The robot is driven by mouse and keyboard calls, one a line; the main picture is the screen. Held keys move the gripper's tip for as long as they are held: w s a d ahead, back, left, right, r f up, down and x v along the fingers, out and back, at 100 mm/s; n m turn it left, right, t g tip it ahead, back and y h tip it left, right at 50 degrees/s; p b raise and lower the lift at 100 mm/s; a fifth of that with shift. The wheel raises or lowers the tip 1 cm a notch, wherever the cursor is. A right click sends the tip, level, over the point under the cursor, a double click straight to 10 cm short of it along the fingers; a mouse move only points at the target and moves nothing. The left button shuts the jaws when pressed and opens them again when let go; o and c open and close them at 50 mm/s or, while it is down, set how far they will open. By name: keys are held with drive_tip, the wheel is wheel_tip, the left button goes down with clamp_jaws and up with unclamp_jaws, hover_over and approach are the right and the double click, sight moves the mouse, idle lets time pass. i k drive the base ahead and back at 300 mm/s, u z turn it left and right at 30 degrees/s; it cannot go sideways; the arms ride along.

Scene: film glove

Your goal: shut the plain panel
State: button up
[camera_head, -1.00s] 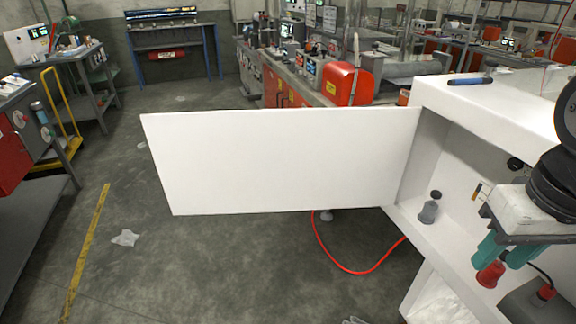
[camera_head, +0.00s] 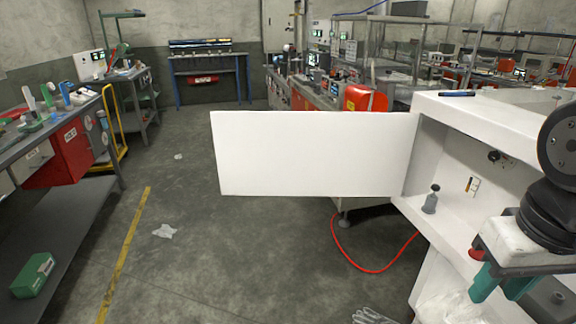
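The plain panel (camera_head: 312,153) is a blank white door. It stands wide open, reaching left from the front edge of a white cabinet (camera_head: 466,113) at the right. Its right edge meets the cabinet's side wall, and its left end is free over the floor. My gripper (camera_head: 500,284) is at the lower right, in front of the cabinet opening and well apart from the panel. Its teal fingers point down and part of it is cut off by the frame edge. The gap between the fingers looks empty.
In the cabinet are a grey bottle (camera_head: 431,200) and a red object (camera_head: 477,254). A blue pen-like item (camera_head: 456,94) lies on top. A red hose (camera_head: 369,268) and a grey glove (camera_head: 371,316) lie on the floor. A workbench (camera_head: 60,150) stands left; the floor between is mostly clear.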

sight(311, 154)
drive_tip(key=u, duration=1.3)
drive_tip(key=i, duration=6.05)
drive_tip(key=z, duration=4.8)
